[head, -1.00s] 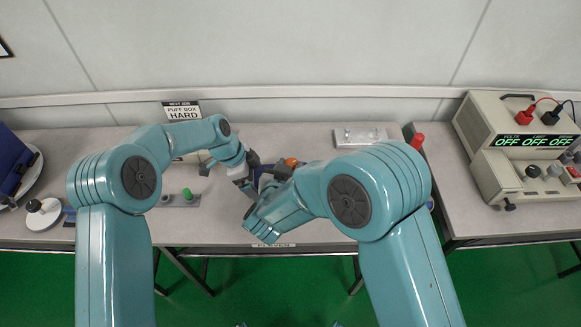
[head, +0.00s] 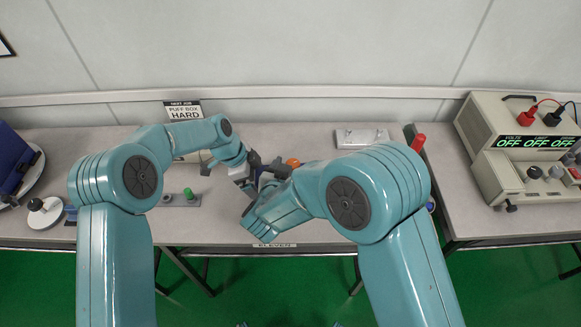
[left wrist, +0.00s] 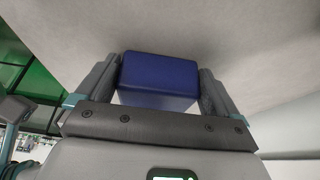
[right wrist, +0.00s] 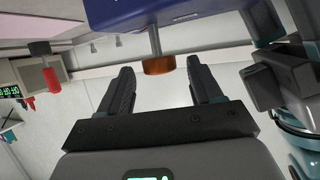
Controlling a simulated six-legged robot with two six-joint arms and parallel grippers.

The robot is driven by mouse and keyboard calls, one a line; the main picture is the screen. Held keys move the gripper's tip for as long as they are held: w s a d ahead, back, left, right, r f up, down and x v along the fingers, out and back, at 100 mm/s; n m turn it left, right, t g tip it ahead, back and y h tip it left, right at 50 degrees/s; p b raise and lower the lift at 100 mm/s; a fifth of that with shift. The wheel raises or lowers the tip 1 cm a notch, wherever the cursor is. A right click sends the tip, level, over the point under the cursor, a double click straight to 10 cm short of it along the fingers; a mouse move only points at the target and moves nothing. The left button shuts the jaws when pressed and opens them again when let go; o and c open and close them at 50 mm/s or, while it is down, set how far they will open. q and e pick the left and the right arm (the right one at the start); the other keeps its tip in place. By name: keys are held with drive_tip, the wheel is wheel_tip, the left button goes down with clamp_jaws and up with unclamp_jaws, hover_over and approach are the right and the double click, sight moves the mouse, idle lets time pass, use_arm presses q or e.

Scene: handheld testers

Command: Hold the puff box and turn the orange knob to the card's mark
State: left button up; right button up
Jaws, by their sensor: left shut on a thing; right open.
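The puff box is blue; in the left wrist view the blue box (left wrist: 160,80) sits between the fingers of my left gripper (left wrist: 160,85), which is shut on it. In the right wrist view the puff box (right wrist: 165,12) is at the top, with the orange knob (right wrist: 159,65) on a metal shaft sticking out of it. My right gripper (right wrist: 158,88) is open, its two fingers on either side of the knob and apart from it. In the head view the orange knob (head: 293,162) shows beyond my right arm. The card (head: 183,110) at the back reads PUFF BOX HARD.
A grey holder with a green peg (head: 188,194) lies on the bench left of my grippers. A pale plate (head: 361,138) and a red-capped thing (head: 418,142) are at the back right. A beige power unit (head: 520,125) reading OFF stands on the right bench.

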wheel_tip(320, 180, up, 10)
idle(0.3)
drive_tip(key=shift+f, duration=0.15)
